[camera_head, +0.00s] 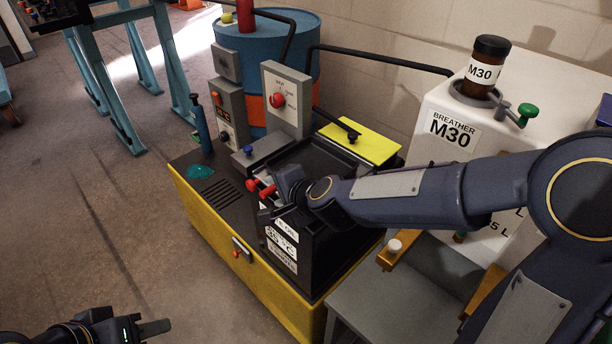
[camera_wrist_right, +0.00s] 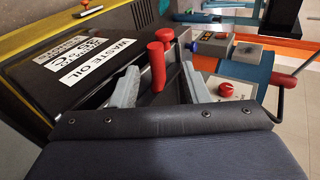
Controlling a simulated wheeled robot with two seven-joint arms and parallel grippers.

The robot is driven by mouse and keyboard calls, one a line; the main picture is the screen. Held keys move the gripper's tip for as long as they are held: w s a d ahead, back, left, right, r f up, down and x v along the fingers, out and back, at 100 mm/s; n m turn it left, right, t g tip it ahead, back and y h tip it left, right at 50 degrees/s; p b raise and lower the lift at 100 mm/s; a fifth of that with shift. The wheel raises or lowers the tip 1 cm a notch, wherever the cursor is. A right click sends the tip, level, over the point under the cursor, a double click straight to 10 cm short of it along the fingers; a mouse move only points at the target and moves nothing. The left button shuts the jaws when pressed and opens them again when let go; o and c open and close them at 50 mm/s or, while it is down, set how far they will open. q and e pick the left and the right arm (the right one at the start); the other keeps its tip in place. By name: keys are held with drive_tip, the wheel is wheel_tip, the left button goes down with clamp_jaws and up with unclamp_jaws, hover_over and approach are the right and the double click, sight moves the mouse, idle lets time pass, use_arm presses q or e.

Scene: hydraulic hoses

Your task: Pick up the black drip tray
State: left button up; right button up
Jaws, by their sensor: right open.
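A black tray with a raised rim (camera_head: 318,150), which looks like the drip tray, lies on the yellow-sided cart in the head view. My right arm covers part of it. Two red grips (camera_head: 262,188) stick out near its front left corner; they also show in the right wrist view (camera_wrist_right: 157,66). My right gripper (camera_head: 278,192) is there, its grey fingers apart on either side of the nearer red grip in the wrist view (camera_wrist_right: 160,82). Contact cannot be told. My left gripper (camera_head: 150,328) is low at the left, away from the tray, its jaws unclear.
A black box labelled waste oil (camera_head: 285,247) stands below my right gripper. A grey panel with a red knob (camera_head: 286,98), a blue drum (camera_head: 303,60) and a yellow lid (camera_head: 360,142) are behind. A white breather unit (camera_head: 440,108) stands right.

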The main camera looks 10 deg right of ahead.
sight(272, 191)
drive_tip(key=x, duration=0.1)
drive_tip(key=b+x, duration=0.1)
drive_tip(key=x, duration=0.2)
drive_tip(key=shift+w+d+f, duration=0.15)
drive_tip(key=shift+w+f, duration=0.1)
drive_tip(key=shift+f, duration=0.25)
drive_tip(key=shift+w+a+f+b, duration=0.15)
drive_tip(key=shift+w+a+b, duration=0.05)
drive_tip(key=shift+w+b, duration=0.1)
clamp_jaws()
